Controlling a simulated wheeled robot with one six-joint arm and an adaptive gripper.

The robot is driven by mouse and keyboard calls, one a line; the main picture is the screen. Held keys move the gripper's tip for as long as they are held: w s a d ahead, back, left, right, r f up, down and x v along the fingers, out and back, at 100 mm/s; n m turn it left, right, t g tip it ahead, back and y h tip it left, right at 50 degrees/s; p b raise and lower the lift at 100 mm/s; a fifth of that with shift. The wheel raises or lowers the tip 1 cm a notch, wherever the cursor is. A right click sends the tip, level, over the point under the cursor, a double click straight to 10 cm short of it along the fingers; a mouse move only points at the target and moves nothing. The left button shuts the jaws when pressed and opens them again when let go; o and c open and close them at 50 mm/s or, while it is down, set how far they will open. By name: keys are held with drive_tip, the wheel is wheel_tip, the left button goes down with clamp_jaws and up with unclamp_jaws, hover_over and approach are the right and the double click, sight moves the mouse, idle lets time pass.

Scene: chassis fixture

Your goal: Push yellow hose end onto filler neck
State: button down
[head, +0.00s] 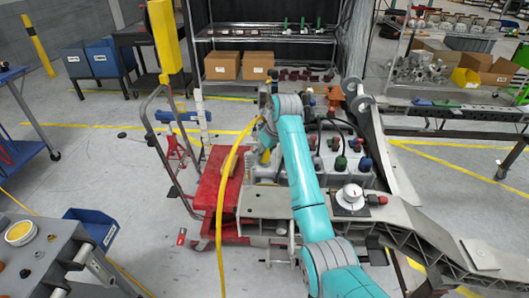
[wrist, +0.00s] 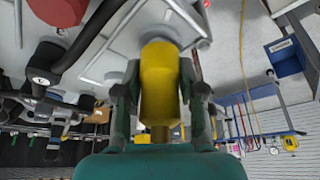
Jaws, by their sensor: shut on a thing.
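The yellow hose (head: 221,200) arcs from the lower edge of the head view up to my gripper (head: 266,130), over the left side of the grey chassis. In the wrist view, the thick yellow hose end (wrist: 160,75) sits between the two dark fingers of my gripper (wrist: 160,90), which are shut on it. In the head view, my arm and the hose hide much of this spot.
A red stand (head: 212,190) and a hand truck (head: 160,130) are left of the chassis. A white round part with a red mark (head: 350,194) is on the chassis, right of my arm. A blue bin (head: 92,226) lies lower left.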

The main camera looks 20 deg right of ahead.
drive_tip(key=shift+f, duration=0.45)
drive_tip(key=c, duration=0.6)
unclamp_jaws()
drive_tip(key=shift+r, duration=3)
